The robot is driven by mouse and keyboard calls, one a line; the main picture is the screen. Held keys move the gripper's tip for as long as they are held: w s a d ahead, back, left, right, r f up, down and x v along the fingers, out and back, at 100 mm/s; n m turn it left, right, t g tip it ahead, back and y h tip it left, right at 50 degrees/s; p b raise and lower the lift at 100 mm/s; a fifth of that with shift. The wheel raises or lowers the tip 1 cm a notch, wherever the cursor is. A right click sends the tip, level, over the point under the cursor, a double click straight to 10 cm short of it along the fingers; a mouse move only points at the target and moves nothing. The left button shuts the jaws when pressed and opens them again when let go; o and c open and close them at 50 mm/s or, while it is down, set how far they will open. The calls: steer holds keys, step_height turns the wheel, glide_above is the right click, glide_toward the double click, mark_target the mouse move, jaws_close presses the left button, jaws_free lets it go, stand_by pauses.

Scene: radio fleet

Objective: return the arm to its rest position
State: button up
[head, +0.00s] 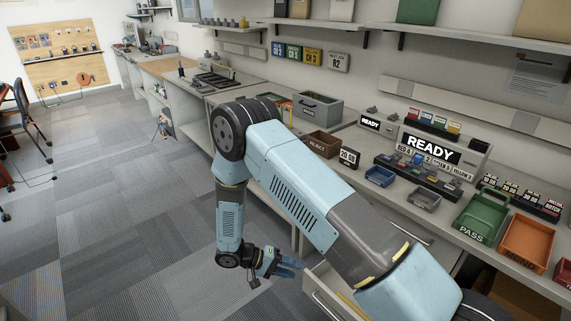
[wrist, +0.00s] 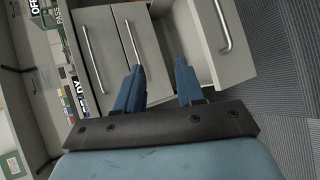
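My blue arm crosses the middle of the head view, bent at its elbow, with its lower part hanging down in front of the bench. My gripper (head: 286,264) hangs low over the carpet beside the bench, next to a pulled-out drawer (head: 335,290). In the wrist view my gripper (wrist: 160,90) has its two blue fingers apart, with nothing between them. Beyond the fingers are the bench's drawer fronts with metal handles. The drawer on the right of the wrist view (wrist: 215,40) stands open. What the drawer holds is mostly out of sight.
The bench carries a green PASS tray (head: 482,215), an orange MEND tray (head: 527,243), a READY display (head: 430,149), a brown REJECT box (head: 322,145) and a grey bin (head: 318,106). Open carpet (head: 110,220) lies left of the arm. A chair (head: 22,110) stands at the far left.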

steer(key=w+d+r+m+g+y, duration=0.15)
steer(key=d+r, duration=0.25)
steer(key=r, duration=0.7)
steer(key=d+r+y, duration=0.3)
steer(key=r, duration=0.8)
steer(key=w+d+r+m+y, duration=0.1)
steer(key=d+r+y, duration=0.25)
steer(key=r, duration=0.75)
steer(key=s+d+r+t+y, duration=0.2)
steer(key=s+d+r, duration=0.3)
steer(key=s+r, duration=0.4)
steer(key=s+d+r+t+y, duration=0.3)
steer(key=s+d+r+t, duration=0.2)
steer(key=s+r, duration=0.5)
steer(key=shift+d+r+n, duration=0.25)
steer(key=shift+d+n, duration=0.1)
steer(key=shift+d, duration=0.45)
